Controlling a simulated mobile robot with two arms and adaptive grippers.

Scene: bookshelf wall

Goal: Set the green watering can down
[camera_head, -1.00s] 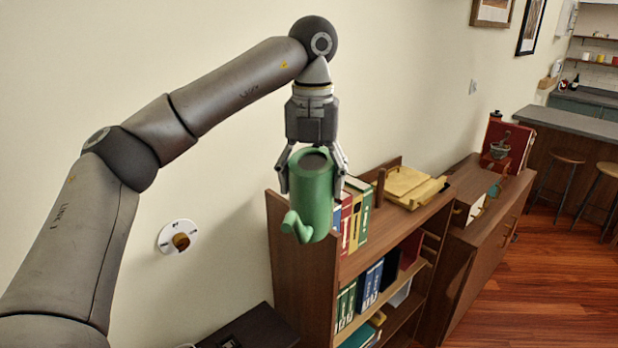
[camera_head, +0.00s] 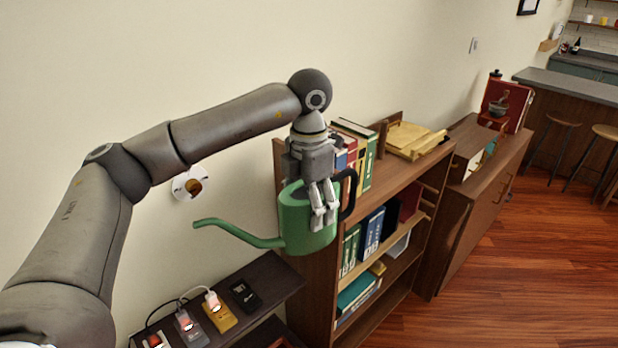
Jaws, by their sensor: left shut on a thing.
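The green watering can (camera_head: 292,222) hangs in the air in front of the left end of the bookshelf. Its long thin spout points left, and its dark handle is at the right. My left gripper (camera_head: 322,212) points down and is shut on the watering can, its fingers over the near side of the body. The fingers hide part of the can, so the exact grip point is hard to tell. The can is clear of the low dark shelf below it. My right gripper is not in view.
The bookshelf (camera_head: 400,187) holds binders (camera_head: 358,150) and a yellow tray (camera_head: 413,140) on top. A low dark shelf (camera_head: 262,275) carries several chargers and handheld devices, with some bare top at its right. A cabinet (camera_head: 487,196) stands farther right, beside open wooden floor.

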